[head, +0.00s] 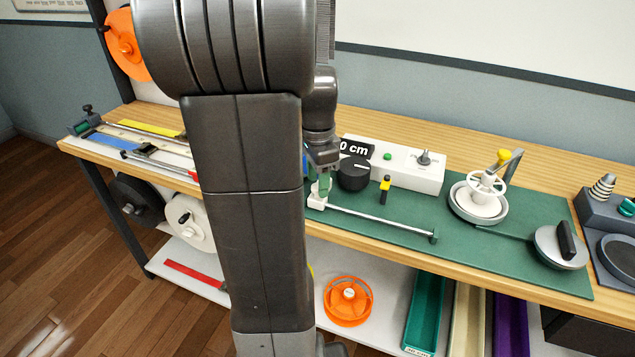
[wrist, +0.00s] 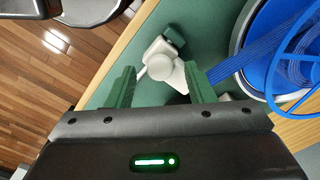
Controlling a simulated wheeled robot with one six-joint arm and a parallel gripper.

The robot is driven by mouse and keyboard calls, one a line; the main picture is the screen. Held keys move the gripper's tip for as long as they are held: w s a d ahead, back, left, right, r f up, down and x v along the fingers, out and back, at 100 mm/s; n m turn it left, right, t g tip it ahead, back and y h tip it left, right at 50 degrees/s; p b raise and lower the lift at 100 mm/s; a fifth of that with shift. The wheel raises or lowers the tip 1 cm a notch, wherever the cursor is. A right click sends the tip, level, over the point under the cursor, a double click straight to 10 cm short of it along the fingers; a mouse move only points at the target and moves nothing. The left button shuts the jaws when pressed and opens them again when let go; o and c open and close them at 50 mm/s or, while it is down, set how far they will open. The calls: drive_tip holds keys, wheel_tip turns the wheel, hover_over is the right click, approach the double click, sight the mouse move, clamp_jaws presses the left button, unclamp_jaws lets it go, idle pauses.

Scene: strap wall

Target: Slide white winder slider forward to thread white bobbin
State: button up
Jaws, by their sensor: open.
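The white winder slider (head: 316,200) sits at the left end of a metal rod on the green mat, partly hidden by my gripper (head: 323,186). In the wrist view my gripper (wrist: 161,72) is open, with its two green fingers on either side of the white slider (wrist: 165,72). A gap shows at the left finger; I cannot tell whether the right finger touches it. A white bobbin (head: 480,206) with a spoked wheel stands on a round base further right on the mat.
A blue reel (wrist: 268,50) lies close to the right finger in the wrist view. Behind the rod (head: 380,219) stand a black knob (head: 354,174), a yellow-topped post (head: 385,187) and a white control box (head: 410,168). A grey disc (head: 560,249) is at the right. My arm hides the middle bench.

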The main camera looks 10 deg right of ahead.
drive_tip(key=shift+f, duration=0.55)
clamp_jaws()
drive_tip(key=shift+s+d, duration=0.1)
drive_tip(key=s+d+p, duration=0.1)
drive_tip(key=s+d, duration=0.3)
drive_tip(key=d, duration=0.2)
drive_tip(key=s+d+p, duration=0.1)
drive_tip(key=s+d, duration=0.4)
drive_tip(key=d, duration=0.2)
drive_tip(key=s+d+p, duration=0.1)
drive_tip(key=s+d, duration=0.3)
drive_tip(key=d, duration=0.3)
drive_tip(key=shift+s, duration=0.2)
unclamp_jaws()
drive_tip(key=shift+s+d, duration=0.1)
drive_tip(key=shift+s, duration=0.05)
